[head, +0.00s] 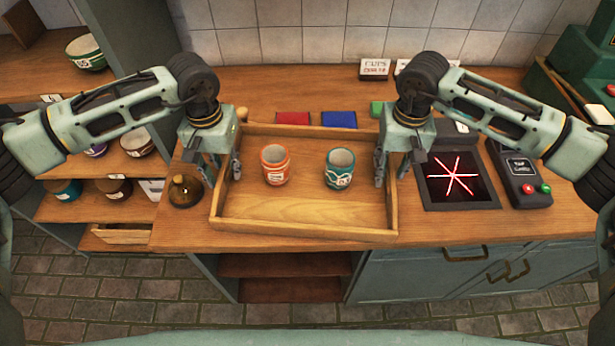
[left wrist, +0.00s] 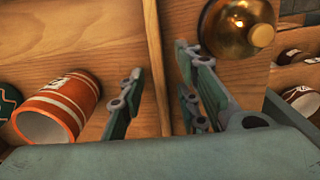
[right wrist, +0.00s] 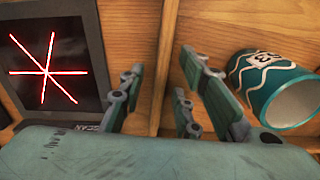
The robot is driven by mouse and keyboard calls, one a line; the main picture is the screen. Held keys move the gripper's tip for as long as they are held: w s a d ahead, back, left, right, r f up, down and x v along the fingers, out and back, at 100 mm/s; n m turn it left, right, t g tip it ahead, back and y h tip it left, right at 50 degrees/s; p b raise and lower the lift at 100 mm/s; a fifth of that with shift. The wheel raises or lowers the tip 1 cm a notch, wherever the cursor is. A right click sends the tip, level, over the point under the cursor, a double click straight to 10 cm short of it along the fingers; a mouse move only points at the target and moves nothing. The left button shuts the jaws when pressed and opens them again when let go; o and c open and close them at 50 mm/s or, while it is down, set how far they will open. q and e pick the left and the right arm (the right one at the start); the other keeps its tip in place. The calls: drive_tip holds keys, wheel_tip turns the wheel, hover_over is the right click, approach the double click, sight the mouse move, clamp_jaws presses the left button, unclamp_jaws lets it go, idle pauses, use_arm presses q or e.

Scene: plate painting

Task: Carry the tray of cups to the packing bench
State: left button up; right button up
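The wooden tray (head: 300,207) sits on the wooden counter. It holds an orange cup (head: 275,165) with white bands and a teal cup (head: 339,169) with a white wavy line, both upright and apart. My left gripper (head: 222,170) is at the tray's left wall; in the left wrist view its open fingers (left wrist: 160,92) stand either side of that wall (left wrist: 157,60). My right gripper (head: 395,168) is at the right wall; in the right wrist view its open fingers (right wrist: 160,90) straddle that wall (right wrist: 165,55). A gap shows between fingers and wall on both sides.
A round brass-coloured jar (head: 186,190) stands close to the tray's left side. A dark panel with red lines (head: 455,181) and a card reader (head: 522,175) lie to the right. Red (head: 293,118) and blue (head: 339,119) pieces lie behind the tray.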

use_arm(q)
drive_tip(key=shift+f, duration=0.35)
use_arm(e)
drive_tip(key=shift+f, duration=0.3)
use_arm(q)
drive_tip(key=shift+c, duration=0.3)
use_arm(e)
drive_tip(key=shift+c, duration=0.3)
use_arm(q)
clamp_jaws()
use_arm(e)
clamp_jaws()
use_arm(q)
drive_tip(key=shift+r, duration=0.15)
use_arm(e)
drive_tip(key=shift+r, duration=0.1)
